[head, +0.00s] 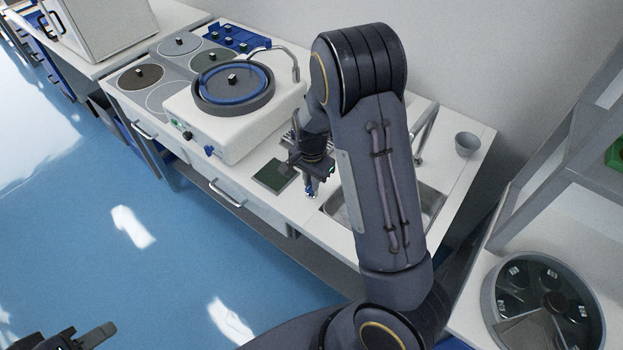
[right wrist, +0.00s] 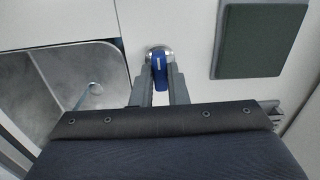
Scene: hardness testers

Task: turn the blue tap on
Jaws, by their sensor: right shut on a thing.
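The blue tap (right wrist: 160,67) shows in the right wrist view, on a round metal base on the white counter, beside the sink. My right gripper (right wrist: 160,82) has a finger on each side of the blue handle and is shut on it. In the head view my right gripper (head: 309,188) is low over the counter at the sink's left end, and the tap there is mostly hidden by it. My left gripper (head: 78,340) is at the bottom left corner, cut off by the frame, far from the tap; its opening is unclear.
The sink (right wrist: 75,75) lies left of the tap in the wrist view, with a thin pale line at its drain. A dark green pad (right wrist: 262,38) lies to the right. A white polishing machine (head: 225,120) stands left on the counter, and a grey cup (head: 467,143) stands right.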

